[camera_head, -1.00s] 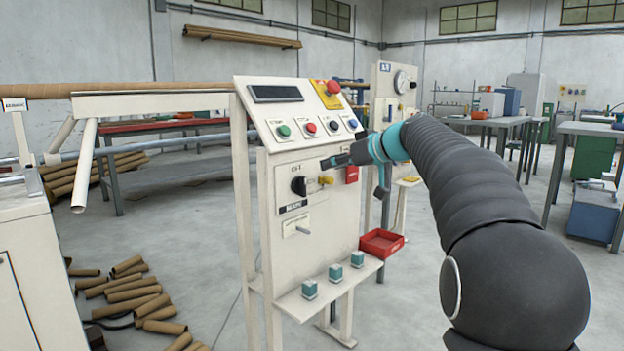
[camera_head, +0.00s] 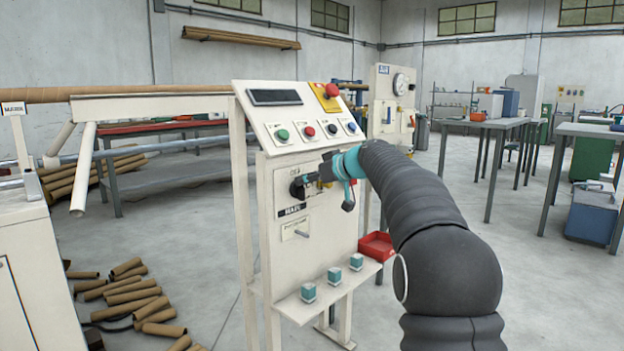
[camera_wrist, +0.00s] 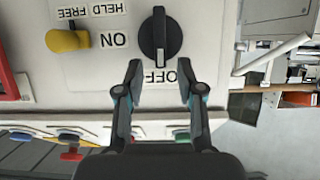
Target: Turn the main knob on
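The main knob (camera_head: 296,188) is a black rotary knob on the cream panel, above a dark label that seems to read MAIN. In the wrist view the picture is upside down, and the knob (camera_wrist: 160,35) has its white pointer line toward the word OFF; ON is to its left. My gripper (camera_wrist: 159,70) is open and empty, its two fingers apart on either side of the OFF label, just short of the knob.
A yellow knob (camera_wrist: 68,40) marked HELD FREE sits beside the main knob. Coloured push buttons (camera_head: 309,131) and a red emergency stop (camera_head: 332,90) are on the sloped console above. A red tray (camera_head: 376,246) and small teal blocks (camera_head: 334,275) are below.

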